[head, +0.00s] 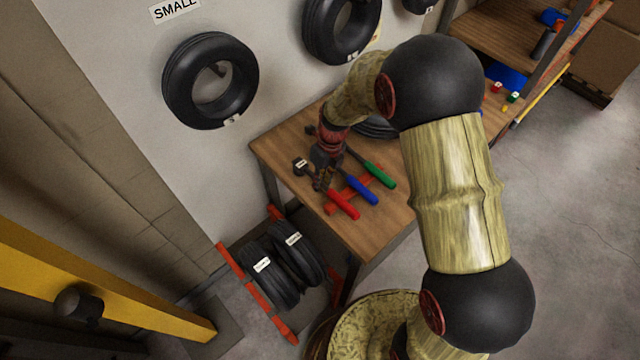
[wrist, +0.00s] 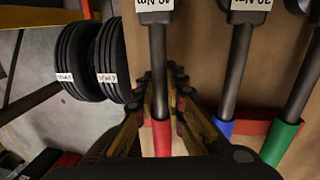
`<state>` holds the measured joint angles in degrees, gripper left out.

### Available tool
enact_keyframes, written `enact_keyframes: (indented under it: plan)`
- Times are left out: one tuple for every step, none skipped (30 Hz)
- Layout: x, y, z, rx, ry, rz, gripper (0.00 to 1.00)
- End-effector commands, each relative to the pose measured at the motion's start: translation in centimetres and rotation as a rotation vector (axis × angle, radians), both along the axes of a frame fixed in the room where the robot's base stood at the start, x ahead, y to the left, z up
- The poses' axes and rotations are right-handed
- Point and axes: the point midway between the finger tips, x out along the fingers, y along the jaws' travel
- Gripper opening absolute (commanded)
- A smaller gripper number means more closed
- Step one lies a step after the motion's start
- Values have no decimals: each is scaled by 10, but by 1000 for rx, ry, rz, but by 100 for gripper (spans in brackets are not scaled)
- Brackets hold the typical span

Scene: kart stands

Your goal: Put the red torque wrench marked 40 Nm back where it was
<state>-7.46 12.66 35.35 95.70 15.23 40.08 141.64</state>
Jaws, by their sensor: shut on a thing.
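The red torque wrench (head: 343,204) has a dark shaft, a red handle and a white label at its head end. It is over the left part of the wooden table. My gripper (head: 322,178) is shut on it. In the wrist view, my gripper's fingers (wrist: 162,105) are on both sides of the shaft and red handle (wrist: 162,138). Its label (wrist: 153,12) is upside down and cut off there. A red rack strip (wrist: 256,127) runs under the neighbouring wrenches. I cannot tell whether the red wrench touches the rack or is held just above it.
A blue-handled wrench (head: 362,190) and a green-handled wrench (head: 379,175) lie to its right on the table (head: 375,232). Tyres (head: 280,262) on a red stand sit below the table's left edge. More tyres (head: 210,82) hang on the wall. A shelf (head: 490,35) stands behind right.

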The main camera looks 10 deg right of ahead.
Motion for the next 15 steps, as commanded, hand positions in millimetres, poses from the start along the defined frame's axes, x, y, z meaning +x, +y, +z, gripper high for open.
enact_keyframes:
  plan:
    - [1,0,-4,0,-2,0,0]
    - [1,0,-5,0,-4,-1,0]
    - [2,0,-5,1,-4,-1,0]
    - [2,0,-5,1,-4,-1,0]
    - [2,0,-5,1,-4,-1,0]
    - [1,0,-5,1,-4,-1,0]
    - [1,0,-5,1,-4,-1,0]
    - [1,0,-5,1,-4,-1,0]
    - [1,0,-5,0,-4,-1,0]
    - [1,0,-5,0,-4,-1,0]
    - [1,0,-6,0,-4,-1,0]
    - [1,0,-7,0,-4,-1,0]
    - [1,0,-8,-1,-3,0,12]
    - [1,0,-8,-1,-3,0,14]
    - [1,0,-8,-1,-3,0,16]
